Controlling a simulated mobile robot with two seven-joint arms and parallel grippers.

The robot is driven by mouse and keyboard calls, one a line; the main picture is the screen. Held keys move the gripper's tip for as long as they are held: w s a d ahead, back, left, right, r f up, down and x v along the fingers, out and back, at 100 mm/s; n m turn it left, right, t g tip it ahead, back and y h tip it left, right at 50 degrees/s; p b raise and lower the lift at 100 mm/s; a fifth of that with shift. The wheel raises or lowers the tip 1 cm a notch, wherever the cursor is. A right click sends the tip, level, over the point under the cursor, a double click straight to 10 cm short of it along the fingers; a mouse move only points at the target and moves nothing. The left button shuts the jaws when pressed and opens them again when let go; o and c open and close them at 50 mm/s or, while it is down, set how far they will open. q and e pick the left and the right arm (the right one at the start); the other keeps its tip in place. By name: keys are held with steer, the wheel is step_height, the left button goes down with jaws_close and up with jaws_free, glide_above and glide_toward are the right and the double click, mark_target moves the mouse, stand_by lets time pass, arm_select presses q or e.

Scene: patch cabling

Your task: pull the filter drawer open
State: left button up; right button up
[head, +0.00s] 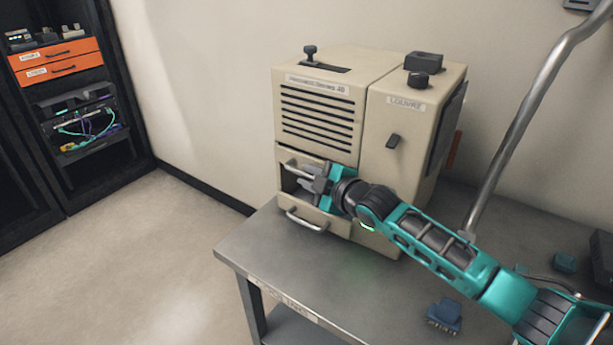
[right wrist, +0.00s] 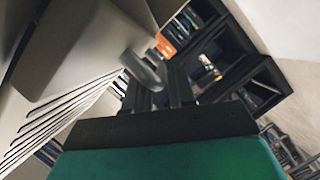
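A beige machine (head: 318,110) stands on the grey table. Low on its front are an upper bar handle (head: 298,170) and a lower bar handle (head: 307,221) on a beige drawer front (head: 335,222). No label naming the filter drawer is readable. My right gripper (head: 312,186) is at the machine's lower front, beside the upper handle and above the lower one, partly covering a dark recess. In the right wrist view its fingers (right wrist: 158,88) stand apart, with a grey handle bar (right wrist: 144,70) at their tips. Firm contact cannot be told. My left gripper is out of view.
The grey table (head: 262,245) has bare room at its front left. A blue connector block (head: 445,314) lies near the right arm. A metal pole (head: 520,125) rises at the right. A black rack (head: 125,90) with orange drawers (head: 57,62) stands at the left.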

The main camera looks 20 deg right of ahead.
steer(key=shift+x, duration=0.8)
jaws_close()
